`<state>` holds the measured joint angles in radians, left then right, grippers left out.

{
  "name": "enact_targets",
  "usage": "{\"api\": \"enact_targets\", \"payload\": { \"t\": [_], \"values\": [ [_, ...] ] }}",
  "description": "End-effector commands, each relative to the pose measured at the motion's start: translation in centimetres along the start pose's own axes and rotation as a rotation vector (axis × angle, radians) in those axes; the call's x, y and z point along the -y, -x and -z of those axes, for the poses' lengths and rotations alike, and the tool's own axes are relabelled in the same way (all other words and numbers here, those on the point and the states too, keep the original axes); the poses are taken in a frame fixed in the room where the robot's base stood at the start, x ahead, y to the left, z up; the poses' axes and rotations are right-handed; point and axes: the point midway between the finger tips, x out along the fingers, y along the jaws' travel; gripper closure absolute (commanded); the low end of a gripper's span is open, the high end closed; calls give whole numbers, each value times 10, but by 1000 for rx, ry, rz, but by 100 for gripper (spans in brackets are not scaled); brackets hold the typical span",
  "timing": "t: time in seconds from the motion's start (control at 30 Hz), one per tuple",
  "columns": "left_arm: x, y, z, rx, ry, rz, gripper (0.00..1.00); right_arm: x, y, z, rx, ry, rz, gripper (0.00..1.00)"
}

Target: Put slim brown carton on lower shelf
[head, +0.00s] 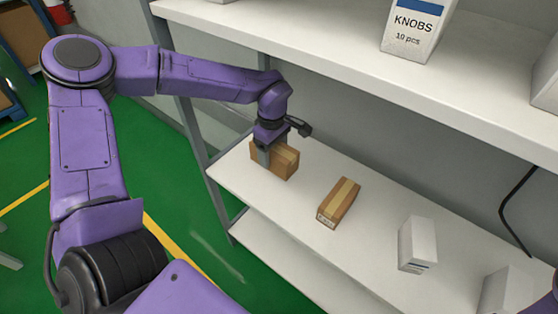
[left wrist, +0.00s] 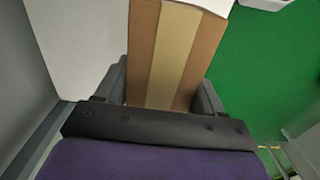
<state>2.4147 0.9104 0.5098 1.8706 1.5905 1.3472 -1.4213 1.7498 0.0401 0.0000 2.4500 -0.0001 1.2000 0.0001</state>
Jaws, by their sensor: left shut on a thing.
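My left gripper (head: 268,154) is shut on a brown carton (head: 287,162) with a paler tape strip. It holds the carton at the left end of the white shelf (head: 308,185) below the top one; I cannot tell whether the carton touches the board. In the left wrist view the carton (left wrist: 172,55) sits between the two fingers (left wrist: 160,88). A second, slim-looking brown carton (head: 338,203) with a tape strip lies on the same shelf to the right, apart from the held one. My right gripper is not in view.
A white box (head: 417,245) stands farther right on this shelf, with another pale box (head: 506,292) beyond. The upper shelf (head: 300,50) overhangs the back and carries a KNOBS box (head: 413,28). A lower, bare board (head: 275,258) shows beneath. Green floor lies left.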

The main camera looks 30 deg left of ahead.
Motion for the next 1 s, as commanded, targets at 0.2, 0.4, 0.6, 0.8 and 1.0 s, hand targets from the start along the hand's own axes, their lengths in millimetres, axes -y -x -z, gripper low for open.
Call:
{"api": "enact_targets", "payload": {
  "t": [0.2, 0.4, 0.6, 0.8, 1.0],
  "values": [
    [-28, -44, 17, -1, 0, 4, 65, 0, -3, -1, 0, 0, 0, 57],
    [-38, -63, 23, 0, -2, 5, 65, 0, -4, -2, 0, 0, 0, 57],
    [-38, -87, 23, 0, -1, 2, 65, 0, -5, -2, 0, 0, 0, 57],
    [-38, -88, 23, 1, -1, 2, 65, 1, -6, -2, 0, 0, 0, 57],
    [-38, -90, 23, 0, -1, 2, 6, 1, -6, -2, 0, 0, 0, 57]
  ]
}}
